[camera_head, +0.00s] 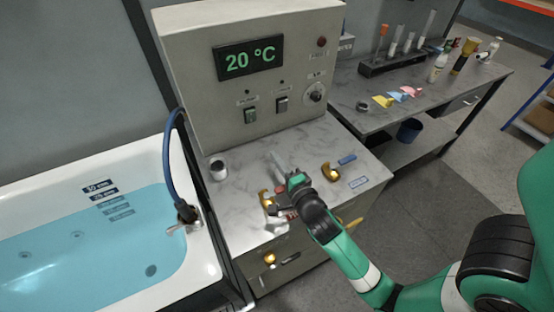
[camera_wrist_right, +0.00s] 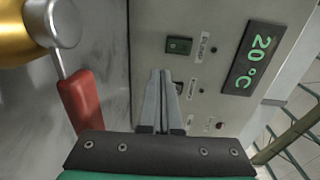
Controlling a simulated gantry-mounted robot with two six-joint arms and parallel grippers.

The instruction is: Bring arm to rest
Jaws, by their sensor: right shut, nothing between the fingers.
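My right arm (camera_head: 345,255) is green and black and reaches in from the lower right over the marble-look counter (camera_head: 240,158). My right gripper (camera_head: 278,160) is shut and empty, with its grey fingers pointing toward the control box (camera_head: 200,60). In the right wrist view the two fingers (camera_wrist_right: 160,76) lie together in front of the panel with its green switch (camera_wrist_right: 179,46). My left gripper is in neither view.
A gold piece (camera_head: 265,198) lies beside my gripper, another gold piece (camera_head: 331,172) to its right. A red handle (camera_wrist_right: 80,100) shows close by in the wrist view. A dark cup (camera_head: 218,168) stands left. The water-filled bathtub (camera_head: 205,235) is at left, a side table (camera_head: 440,100) at right.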

